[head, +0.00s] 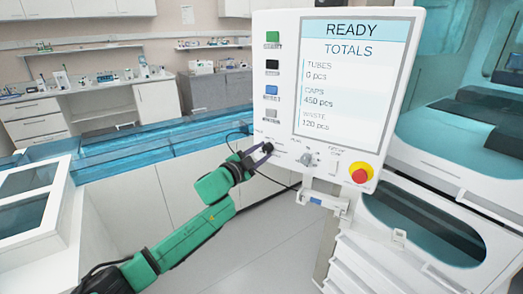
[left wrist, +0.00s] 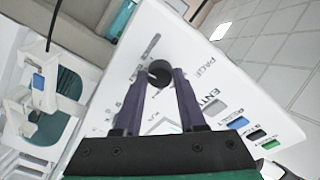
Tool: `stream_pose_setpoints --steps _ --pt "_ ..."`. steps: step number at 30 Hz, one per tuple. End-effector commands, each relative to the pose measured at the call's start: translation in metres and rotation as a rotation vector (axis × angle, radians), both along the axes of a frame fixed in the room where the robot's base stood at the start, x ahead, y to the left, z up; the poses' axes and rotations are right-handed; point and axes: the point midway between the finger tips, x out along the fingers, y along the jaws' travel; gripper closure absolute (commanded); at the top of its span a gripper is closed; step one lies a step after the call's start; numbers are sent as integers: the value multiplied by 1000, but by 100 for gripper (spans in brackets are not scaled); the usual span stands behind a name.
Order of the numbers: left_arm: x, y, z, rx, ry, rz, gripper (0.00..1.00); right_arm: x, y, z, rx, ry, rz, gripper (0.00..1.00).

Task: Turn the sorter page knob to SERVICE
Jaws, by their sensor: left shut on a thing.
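The dark page knob (head: 268,147) sits at the lower left of the white control panel (head: 277,92). The knob (left wrist: 158,73) also shows in the left wrist view, with PAGE lettering beside it. My left gripper (left wrist: 158,80) is shut on the knob, one purple finger on each side. In the head view my left gripper (head: 261,155) reaches it from the lower left. The knob's pointer and setting marks are too small or hidden to read. The screen (head: 350,80) reads READY and TOTALS, with tubes, caps and waste counts. My right gripper is in neither view.
Green, black, blue and grey buttons (head: 272,64) run up the panel's left side. A grey switch (head: 307,159) and a red emergency stop (head: 360,175) on yellow lie right of the knob. White machine housings stand right; open floor lies below.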

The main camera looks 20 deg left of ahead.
Motion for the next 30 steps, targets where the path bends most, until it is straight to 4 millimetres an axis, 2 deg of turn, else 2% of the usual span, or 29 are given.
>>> stream_pose_setpoints --steps 6,15,30 --pt "0 1 4 187 -50 0 100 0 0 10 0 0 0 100" --pt "0 0 3 373 -98 0 100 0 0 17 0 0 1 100" --pt "0 0 2 460 -122 0 100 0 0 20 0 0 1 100"
